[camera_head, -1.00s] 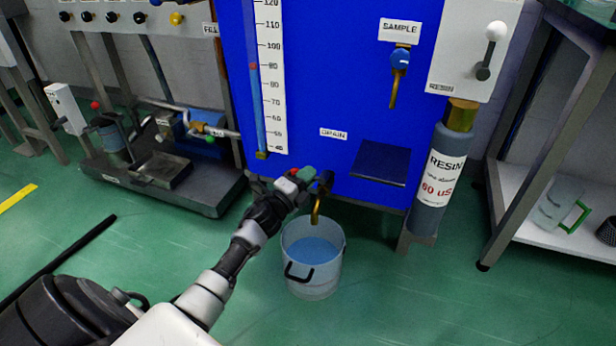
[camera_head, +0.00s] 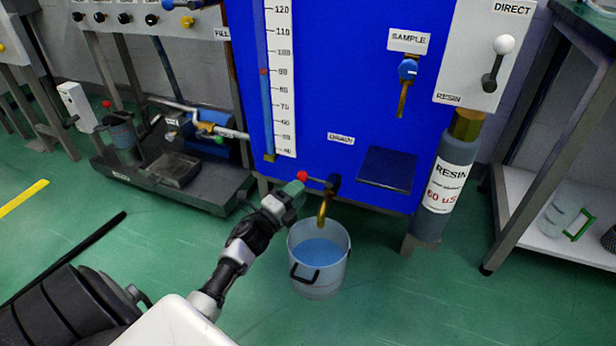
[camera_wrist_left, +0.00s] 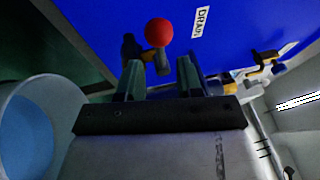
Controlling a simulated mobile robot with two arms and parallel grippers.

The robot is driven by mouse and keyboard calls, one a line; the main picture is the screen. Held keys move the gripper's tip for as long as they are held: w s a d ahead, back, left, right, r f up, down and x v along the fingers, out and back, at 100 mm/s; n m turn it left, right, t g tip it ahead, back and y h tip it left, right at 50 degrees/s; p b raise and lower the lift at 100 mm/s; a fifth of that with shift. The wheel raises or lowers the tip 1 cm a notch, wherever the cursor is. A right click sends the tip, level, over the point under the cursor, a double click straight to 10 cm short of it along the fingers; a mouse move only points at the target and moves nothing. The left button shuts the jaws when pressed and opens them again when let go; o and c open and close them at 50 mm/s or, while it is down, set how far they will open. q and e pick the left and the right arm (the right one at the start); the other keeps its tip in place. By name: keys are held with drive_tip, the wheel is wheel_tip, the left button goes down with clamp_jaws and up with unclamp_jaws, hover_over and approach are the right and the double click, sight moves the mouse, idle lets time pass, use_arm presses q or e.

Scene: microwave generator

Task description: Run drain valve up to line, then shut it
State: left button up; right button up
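The drain valve (camera_head: 332,184) sits low on the blue tank under the DRAIN label (camera_head: 341,139). Its red knob (camera_head: 302,176) is on a lever pointing left, and its brass spout (camera_head: 322,211) points down over a bucket (camera_head: 318,275) holding blue water. No stream shows clearly. My left gripper (camera_head: 297,190) is at the red knob. In the left wrist view its fingers (camera_wrist_left: 159,78) are apart, with the knob (camera_wrist_left: 159,32) just beyond the tips. The tank's gauge (camera_head: 283,80) has a red mark (camera_head: 264,71) near 90; the exact level is hard to tell. My right gripper is out of view.
A resin cylinder (camera_head: 445,185) stands right of the drain, below a lever panel. A sample tap (camera_head: 405,85) is above. A pump skid (camera_head: 180,190) is at left, a shelf (camera_head: 545,225) at right. Green floor around the bucket is clear.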

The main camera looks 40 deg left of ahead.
use_arm(q)
drive_tip(key=p+v, duration=0.1)
drive_tip(key=v, duration=0.3)
drive_tip(key=shift+s+a, duration=0.15)
drive_tip(key=shift+s, duration=0.25)
